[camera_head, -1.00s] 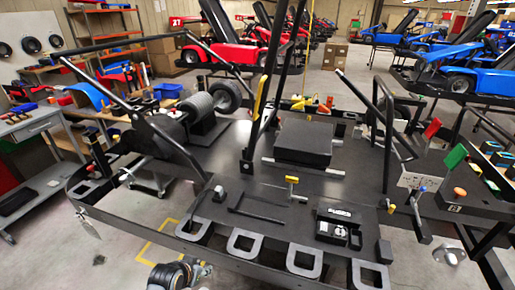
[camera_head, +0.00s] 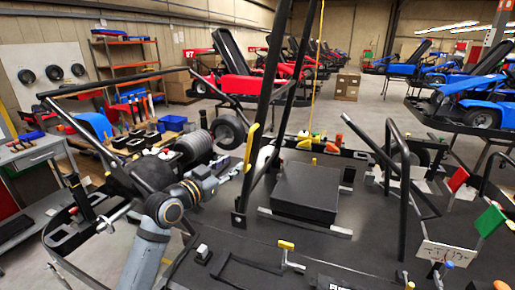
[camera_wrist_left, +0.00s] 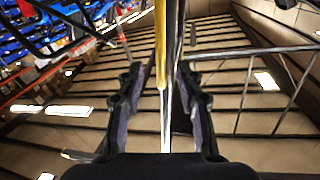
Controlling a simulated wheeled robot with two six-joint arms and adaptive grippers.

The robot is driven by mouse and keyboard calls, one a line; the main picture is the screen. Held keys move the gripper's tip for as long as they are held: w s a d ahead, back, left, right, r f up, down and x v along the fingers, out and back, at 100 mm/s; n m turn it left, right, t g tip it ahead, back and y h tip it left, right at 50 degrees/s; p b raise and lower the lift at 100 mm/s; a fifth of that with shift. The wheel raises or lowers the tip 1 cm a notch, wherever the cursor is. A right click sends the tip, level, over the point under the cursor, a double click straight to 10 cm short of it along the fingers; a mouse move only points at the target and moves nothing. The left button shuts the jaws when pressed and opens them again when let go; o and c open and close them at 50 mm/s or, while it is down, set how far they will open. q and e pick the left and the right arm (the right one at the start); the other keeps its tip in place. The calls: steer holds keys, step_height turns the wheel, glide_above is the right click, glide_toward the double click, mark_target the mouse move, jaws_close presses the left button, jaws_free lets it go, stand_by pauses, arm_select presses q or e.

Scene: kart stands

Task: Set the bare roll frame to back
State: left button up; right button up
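A black tubular roll frame (camera_head: 270,90) rises from the middle of the black kart deck, leaning, with a yellow grip strip (camera_head: 251,146) low on its near bar. Other black frames stand at the left (camera_head: 110,85) and right (camera_head: 392,150); I cannot tell for sure which one is called bare. My left gripper (camera_head: 243,166) is beside the lower part of the middle frame, close to the yellow strip. In the left wrist view its fingers (camera_wrist_left: 162,105) are apart, with a dark bar and yellow strip (camera_wrist_left: 160,45) showing between them. Contact is not clear. My right gripper is not in view.
A black box (camera_head: 305,190) sits on the deck right of the middle frame. A yellow-handled lever (camera_head: 287,245) stands in front. A grey workbench (camera_head: 35,155) is at the left.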

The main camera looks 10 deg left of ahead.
mark_target(247, 152)
arm_select(q)
steer(key=p+x, duration=0.1)
steer(key=x, duration=0.1)
steer(key=p+x, duration=0.1)
steer(key=x, duration=0.1)
steer(key=r+p+x, duration=0.1)
steer(key=x, duration=0.1)
steer(key=shift+w+d, duration=0.1)
steer(key=shift+w, duration=0.05)
steer(key=x, duration=0.2)
steer(key=shift+w+d+f+p, duration=0.1)
steer(key=shift+w+f+p, duration=0.15)
steer(key=shift+w+p, duration=0.1)
steer(key=shift+w+d, duration=0.1)
steer(key=shift+w, duration=0.05)
steer(key=shift+c, duration=0.5)
jaws_close()
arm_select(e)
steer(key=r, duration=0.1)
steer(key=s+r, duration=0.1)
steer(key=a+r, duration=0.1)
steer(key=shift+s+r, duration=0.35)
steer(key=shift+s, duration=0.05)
arm_select(q)
steer(key=shift+w+f, duration=0.1)
